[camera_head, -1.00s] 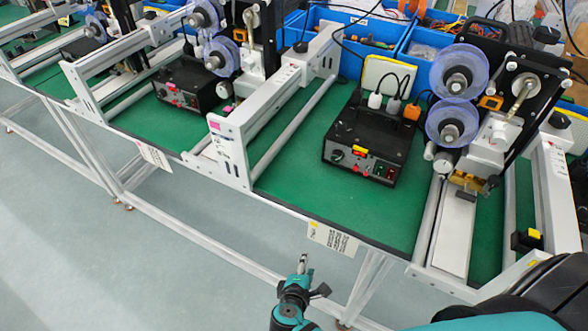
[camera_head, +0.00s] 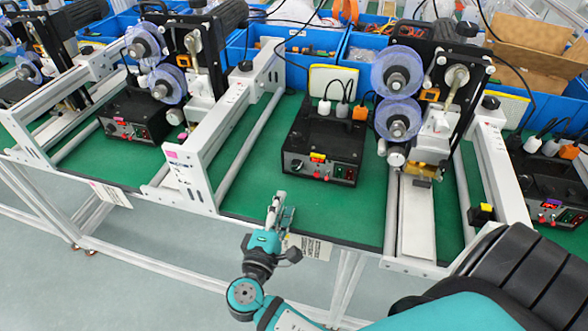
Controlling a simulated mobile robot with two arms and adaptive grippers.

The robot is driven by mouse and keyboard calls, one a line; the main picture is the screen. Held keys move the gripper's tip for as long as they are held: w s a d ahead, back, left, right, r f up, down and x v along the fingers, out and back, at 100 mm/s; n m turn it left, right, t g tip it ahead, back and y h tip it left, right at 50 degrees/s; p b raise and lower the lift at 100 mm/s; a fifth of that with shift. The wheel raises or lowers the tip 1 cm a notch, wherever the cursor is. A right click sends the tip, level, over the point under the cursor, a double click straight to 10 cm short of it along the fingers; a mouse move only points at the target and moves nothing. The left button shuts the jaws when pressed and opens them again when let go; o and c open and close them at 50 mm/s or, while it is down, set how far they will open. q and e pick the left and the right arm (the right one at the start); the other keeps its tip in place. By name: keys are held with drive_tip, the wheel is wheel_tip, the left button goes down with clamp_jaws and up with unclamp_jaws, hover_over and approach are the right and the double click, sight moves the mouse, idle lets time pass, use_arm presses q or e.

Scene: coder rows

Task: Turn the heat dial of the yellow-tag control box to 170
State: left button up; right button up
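The black control box with the yellow tag (camera_head: 318,156) stands on the green table mat in the middle of the view. Its front panel faces me. A dark round dial (camera_head: 296,166) is at the left of this panel, with red and green parts to its right. The dial's setting is too small to read. My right gripper (camera_head: 279,208) is at the table's front edge, below and left of the box, apart from it and holding nothing that I can see. Its fingers point up toward the table, and their gap is unclear. My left gripper is out of view.
Another control box (camera_head: 134,119) stands at the left, and one more (camera_head: 551,190) at the right edge. White frame rails (camera_head: 205,150) stand left of the middle box. A machine with clear blue reels (camera_head: 397,72) stands to its right. Green mat in front of the box is clear.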

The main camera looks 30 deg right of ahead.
sight(296, 170)
drive_tip(key=p+x, duration=0.2)
drive_tip(key=x, duration=0.9)
drive_tip(key=shift+w+d, duration=0.15)
drive_tip(key=shift+c, duration=0.4)
clamp_jaws()
